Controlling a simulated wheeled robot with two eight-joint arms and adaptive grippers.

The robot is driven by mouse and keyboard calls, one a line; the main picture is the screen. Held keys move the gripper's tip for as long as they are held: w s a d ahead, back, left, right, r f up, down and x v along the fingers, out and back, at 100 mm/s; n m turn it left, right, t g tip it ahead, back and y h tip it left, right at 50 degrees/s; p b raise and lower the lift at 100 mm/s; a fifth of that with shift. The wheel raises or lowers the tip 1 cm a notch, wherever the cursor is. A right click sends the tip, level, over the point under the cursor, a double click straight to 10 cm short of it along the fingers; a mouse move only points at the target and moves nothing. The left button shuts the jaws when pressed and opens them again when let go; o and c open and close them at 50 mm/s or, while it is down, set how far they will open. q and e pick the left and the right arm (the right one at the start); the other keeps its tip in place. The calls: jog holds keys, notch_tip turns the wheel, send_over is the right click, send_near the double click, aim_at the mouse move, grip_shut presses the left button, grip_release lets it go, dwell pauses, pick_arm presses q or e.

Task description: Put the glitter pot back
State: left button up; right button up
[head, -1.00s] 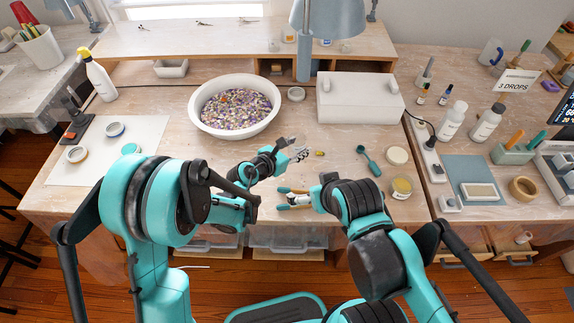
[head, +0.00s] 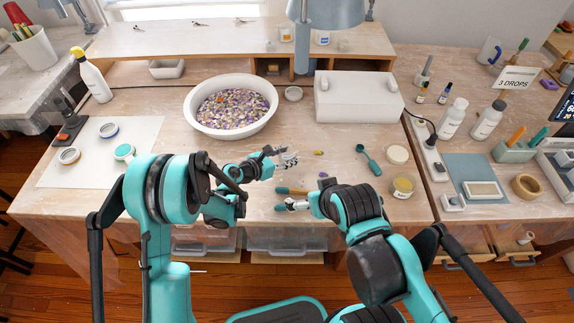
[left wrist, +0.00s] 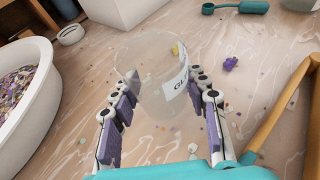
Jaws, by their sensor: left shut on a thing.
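The glitter pot (left wrist: 150,66) is a clear, see-through cup with a white label whose visible letters begin "GL". My left gripper (left wrist: 163,98) is shut on it, one finger on each side, in the left wrist view. In the head view my left gripper (head: 286,157) is over the front middle of the table, right of and in front of the white bowl; the pot is hard to make out there. My right gripper (head: 283,203) is near the table's front edge, beside a slim teal and wooden tool (head: 290,190). Whether it grips this tool is unclear.
The white bowl (head: 190,112) holds colourful flakes. A raised shelf (head: 220,38) at the back carries a few small jars (head: 322,38). Crumbs litter the middle.

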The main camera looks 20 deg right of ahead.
pick_arm(q)
jog(key=shift+f+b, duration=0.9)
jog(key=shift+f, duration=1.05)
jog(key=shift+f, duration=0.2)
jog(key=o, duration=1.1)
jog(key=shift+r, duration=0.15)
